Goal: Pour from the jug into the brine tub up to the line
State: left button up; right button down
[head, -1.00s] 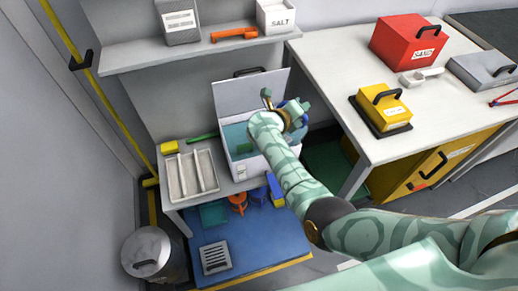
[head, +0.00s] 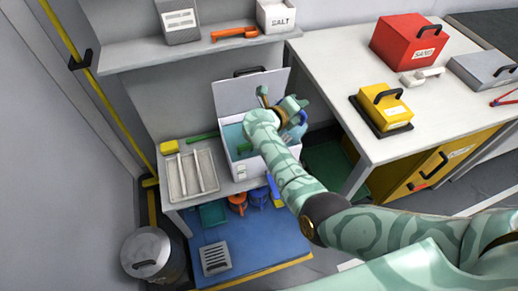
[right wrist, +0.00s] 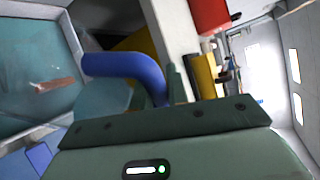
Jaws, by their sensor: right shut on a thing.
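The brine tub (head: 240,172) is a white box with its lid raised, standing on the low bench. Blue-green liquid (head: 233,134) shows inside it, and also at the left of the right wrist view (right wrist: 35,55). My right gripper (head: 291,108) is at the tub's right side, shut on the jug. The jug's blue handle (right wrist: 125,66) shows in the right wrist view. In the head view the jug (head: 298,131) is mostly hidden behind my wrist. I cannot make out a stream or the fill line. My left gripper is not in view.
A grey tray (head: 178,191) and a yellow block (head: 169,147) sit left of the tub. The higher worktable (head: 340,95) at right carries a yellow case (head: 385,110) and a red box (head: 408,40). A shelf (head: 190,50) hangs above. A lidded bin (head: 147,250) stands at lower left.

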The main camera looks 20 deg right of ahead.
jog(key=shift+w+r, duration=0.1)
jog(key=shift+r, duration=0.1)
dwell(0.4)
jog(key=shift+w+a+r, duration=0.15)
jog(key=shift+a, duration=0.05)
jog(key=shift+w+a+r+n+h+b, duration=0.15)
jog(key=shift+w+a+n+h+b, duration=0.05)
jog(key=shift+n+h+b, duration=0.15)
dwell(0.5)
